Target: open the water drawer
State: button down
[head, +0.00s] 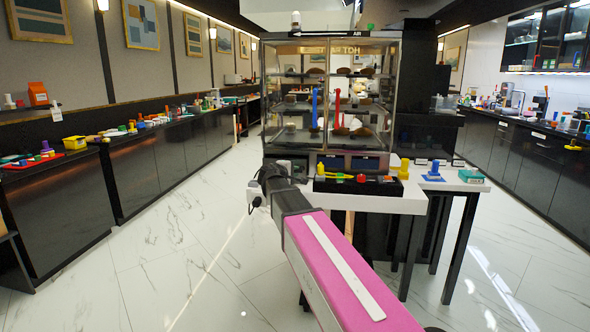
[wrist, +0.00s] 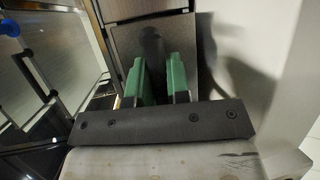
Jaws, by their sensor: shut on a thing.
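In the wrist view, my gripper (wrist: 156,82) has two green fingers against a dark grey panel (wrist: 125,42), which looks like a drawer front. The fingers are shut on a dark part at this panel, apparently its handle. The handle is mostly hidden between the fingers. In the head view, my arm reaches forward to the left end of the white counter (head: 400,202), below the glass display case. The fingers and the panel cannot be made out there. No water label is readable in either view.
The glass display case (head: 290,95) stands over the counter. A black tray (head: 395,186) with colored items and a yellow object (head: 403,169) sit on the counter. A pale surface lies close on the gripper's right. Marble floor (head: 190,215) is open on the left.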

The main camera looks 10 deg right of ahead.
jog(key=s+a, duration=0.3)
jog(key=s, duration=0.6)
jog(key=shift+s, duration=0.4)
jog(key=c, duration=1.1)
grip_release()
jog(key=shift+a, duration=0.1)
jog(key=v, duration=1)
jog(key=shift+s+a, duration=0.25)
